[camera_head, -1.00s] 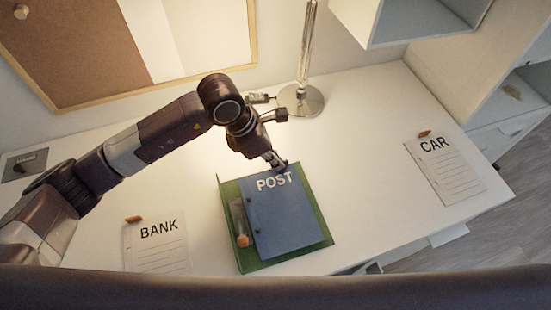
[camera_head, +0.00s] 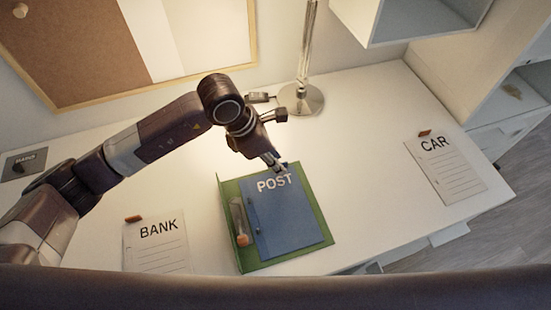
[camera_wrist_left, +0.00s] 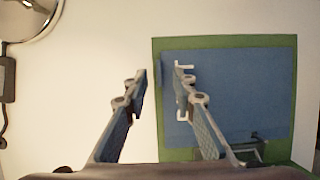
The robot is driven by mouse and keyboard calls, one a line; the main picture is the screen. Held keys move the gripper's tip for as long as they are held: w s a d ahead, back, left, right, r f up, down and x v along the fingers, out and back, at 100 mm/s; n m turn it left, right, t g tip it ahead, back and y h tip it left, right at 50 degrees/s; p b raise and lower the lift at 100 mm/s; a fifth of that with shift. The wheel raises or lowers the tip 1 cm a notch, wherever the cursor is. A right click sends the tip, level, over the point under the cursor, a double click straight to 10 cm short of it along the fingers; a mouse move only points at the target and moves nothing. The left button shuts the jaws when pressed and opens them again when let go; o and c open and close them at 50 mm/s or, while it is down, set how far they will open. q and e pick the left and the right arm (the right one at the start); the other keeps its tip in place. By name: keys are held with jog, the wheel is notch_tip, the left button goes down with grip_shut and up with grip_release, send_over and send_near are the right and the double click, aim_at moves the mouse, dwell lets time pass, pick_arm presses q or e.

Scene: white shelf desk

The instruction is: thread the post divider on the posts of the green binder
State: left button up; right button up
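The blue post divider (camera_head: 290,218), marked POST, lies flat over the open green binder (camera_head: 322,212). In the left wrist view, the divider (camera_wrist_left: 235,95) lies inside the green border of the binder (camera_wrist_left: 225,41). Small dark spots show along the divider's left edge, but I cannot tell whether the posts pass through its holes. My left gripper (camera_head: 278,166) is at the divider's top edge. In the left wrist view, my left gripper (camera_wrist_left: 162,85) is open with nothing between its fingers; one finger is over the divider, the other beyond the binder's edge. My right gripper is not in view.
The BANK sheet (camera_head: 158,246) lies at left and the CAR sheet (camera_head: 446,172) at right on the white desk (camera_head: 365,165). A lamp base (camera_head: 302,101) stands behind the binder. An orange-tipped clear piece (camera_head: 240,222) lies at the binder's left side.

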pick_arm(q)
jog(key=v, duration=0.8)
jog(key=shift+r, duration=0.1)
dwell(0.5)
